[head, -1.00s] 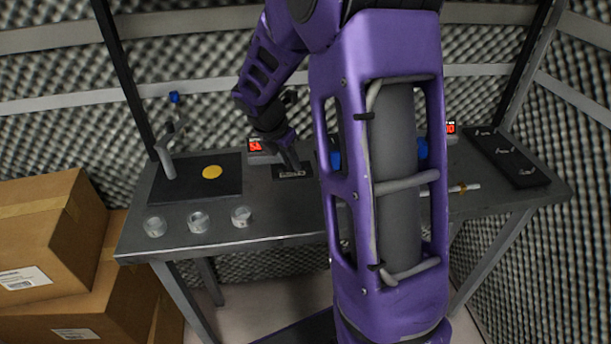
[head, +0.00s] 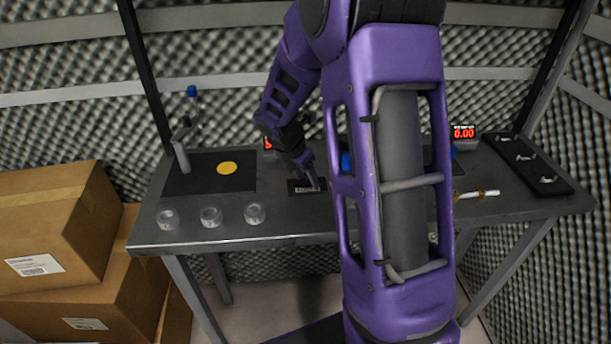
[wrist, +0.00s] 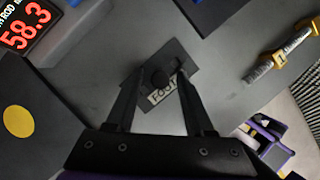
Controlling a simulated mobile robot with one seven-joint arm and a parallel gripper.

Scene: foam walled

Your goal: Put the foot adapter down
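A small dark, round-topped piece, apparently the foot adapter (wrist: 160,79), is on or just above a dark plate (wrist: 181,58) with a white "FOOT" label. In the head view the labelled plate (head: 296,190) lies on the grey table, left of my arm. My gripper (wrist: 160,76) points down over the plate, with one finger on each side of the round piece. The fingers are apart, with gaps visible between them and the piece. In the head view my gripper (head: 315,181) hides part of the plate, and the adapter cannot be made out.
A dark mat with a yellow disc (head: 227,168) and a stand (head: 181,150) is at left. Several glass dishes (head: 254,213) line the front. A red display (wrist: 28,30) reads 58.3. Cardboard boxes (head: 50,225) stand left.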

